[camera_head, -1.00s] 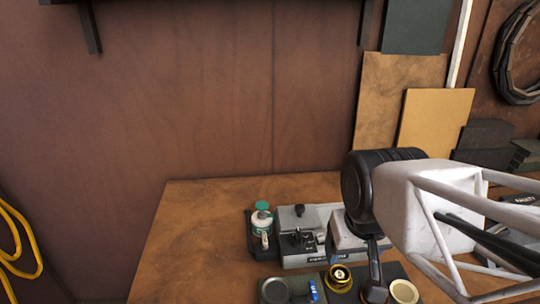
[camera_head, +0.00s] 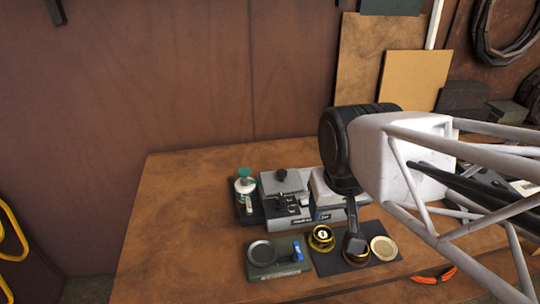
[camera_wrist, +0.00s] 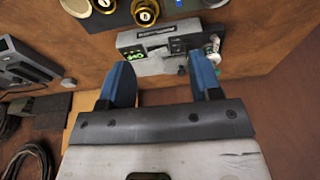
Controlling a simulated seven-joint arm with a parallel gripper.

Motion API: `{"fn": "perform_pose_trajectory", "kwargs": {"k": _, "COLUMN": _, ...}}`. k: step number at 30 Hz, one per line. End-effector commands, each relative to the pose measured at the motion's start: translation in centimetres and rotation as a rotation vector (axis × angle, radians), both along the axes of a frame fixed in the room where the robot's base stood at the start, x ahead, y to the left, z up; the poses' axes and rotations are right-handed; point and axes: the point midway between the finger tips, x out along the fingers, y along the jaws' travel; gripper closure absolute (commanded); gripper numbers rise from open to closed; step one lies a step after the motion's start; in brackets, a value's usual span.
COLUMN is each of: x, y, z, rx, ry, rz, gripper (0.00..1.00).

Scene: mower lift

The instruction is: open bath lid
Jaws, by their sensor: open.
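The bath appears to be the grey boxy device (camera_head: 296,207) on the wooden bench. A grey lid (camera_head: 290,185) with a black knob (camera_head: 281,174) lies flat over its left part, apparently closed. In the wrist view the device's front (camera_wrist: 158,38) shows beyond my fingers, with a dark label and small panels. My gripper (camera_wrist: 162,76) is open, with blue fingers spread wide and nothing between them. It is apart from the lid.
A bottle with a green cap (camera_head: 244,174) stands left of the device. In front are a dark green base with a round dish (camera_head: 262,253), a gold-rimmed cap (camera_head: 321,238) and a cream disc (camera_head: 384,248). The bench's left part (camera_head: 170,215) is clear.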

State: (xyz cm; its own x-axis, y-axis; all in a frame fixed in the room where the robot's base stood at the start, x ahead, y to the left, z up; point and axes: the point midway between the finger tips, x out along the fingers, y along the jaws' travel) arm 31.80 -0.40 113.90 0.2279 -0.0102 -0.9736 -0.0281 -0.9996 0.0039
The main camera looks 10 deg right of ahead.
Motion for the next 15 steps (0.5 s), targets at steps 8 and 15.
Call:
{"fn": "perform_pose_trajectory", "kwargs": {"k": 8, "x": 2.7, "y": 0.1, "z": 0.2, "rx": 0.016, "ry": 0.023, "rz": -0.067, "gripper": 0.42}}
{"fn": "perform_pose_trajectory", "kwargs": {"k": 15, "x": 7.0, "y": 0.3, "z": 0.1, "rx": 0.040, "ry": 0.056, "rz": -0.175, "gripper": 0.42}}
